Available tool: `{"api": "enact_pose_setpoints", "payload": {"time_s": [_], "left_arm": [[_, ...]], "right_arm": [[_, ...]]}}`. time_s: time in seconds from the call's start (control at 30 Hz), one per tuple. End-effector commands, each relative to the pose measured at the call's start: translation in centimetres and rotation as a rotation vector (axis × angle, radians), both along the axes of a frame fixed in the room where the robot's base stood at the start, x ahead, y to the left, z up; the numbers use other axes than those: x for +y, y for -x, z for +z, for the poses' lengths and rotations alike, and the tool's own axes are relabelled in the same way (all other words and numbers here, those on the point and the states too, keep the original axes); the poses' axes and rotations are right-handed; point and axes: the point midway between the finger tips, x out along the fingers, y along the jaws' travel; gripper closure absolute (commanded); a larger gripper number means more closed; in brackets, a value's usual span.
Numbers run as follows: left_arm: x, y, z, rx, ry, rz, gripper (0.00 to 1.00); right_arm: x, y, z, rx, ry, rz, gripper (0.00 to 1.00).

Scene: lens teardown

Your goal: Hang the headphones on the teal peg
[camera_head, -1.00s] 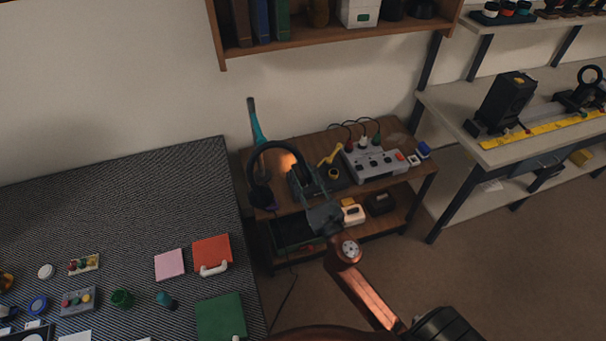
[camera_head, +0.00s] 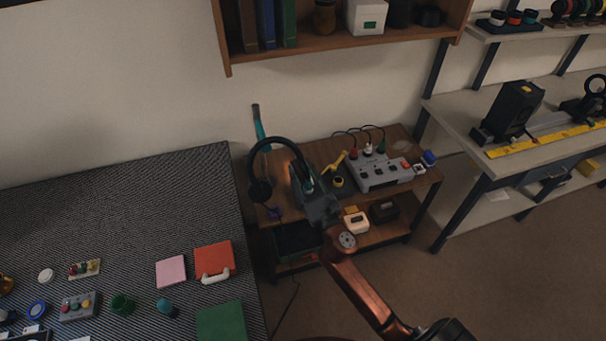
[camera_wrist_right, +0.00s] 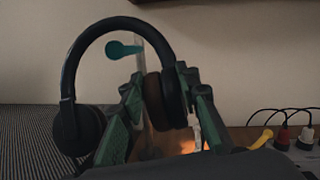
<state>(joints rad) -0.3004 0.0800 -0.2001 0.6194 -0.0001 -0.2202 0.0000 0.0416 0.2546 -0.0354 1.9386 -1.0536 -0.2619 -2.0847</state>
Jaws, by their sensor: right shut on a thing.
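The black headphones (camera_head: 262,150) are held upright by my right gripper (camera_head: 304,183), above the left end of the wooden side table. In the right wrist view the gripper (camera_wrist_right: 165,110) is shut on the brown-padded ear cup, with the headband (camera_wrist_right: 115,22) arching up and left and the other ear cup (camera_wrist_right: 78,130) hanging free. The teal peg (camera_head: 257,122) stands at the table's back left, by the wall. In the right wrist view the peg's teal tip (camera_wrist_right: 122,50) shows through the headband loop, below the band; whether they touch cannot be told. My left gripper is out of view.
The wooden side table (camera_head: 405,142) carries a grey switch box (camera_head: 380,172) with cables and a yellow item (camera_head: 337,163). A wall shelf (camera_head: 350,45) overhangs behind. A dark textured desk (camera_head: 120,210) lies close on the left.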

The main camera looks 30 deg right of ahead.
Motion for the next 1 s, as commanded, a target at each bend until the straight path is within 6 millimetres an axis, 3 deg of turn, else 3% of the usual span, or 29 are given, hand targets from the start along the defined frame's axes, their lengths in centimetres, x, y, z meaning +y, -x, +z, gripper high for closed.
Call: {"api": "enact_pose_setpoints", "payload": {"time_s": [0.83, 1.0], "left_arm": [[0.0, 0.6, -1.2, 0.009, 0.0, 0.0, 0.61], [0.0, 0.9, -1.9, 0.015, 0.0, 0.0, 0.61]], "right_arm": [[-1.2, -4.7, -0.2, -0.002, -0.001, 0.001, 1.0], [-1.4, -5.4, -1.2, 0.0, 0.001, 0.0, 1.0]]}}
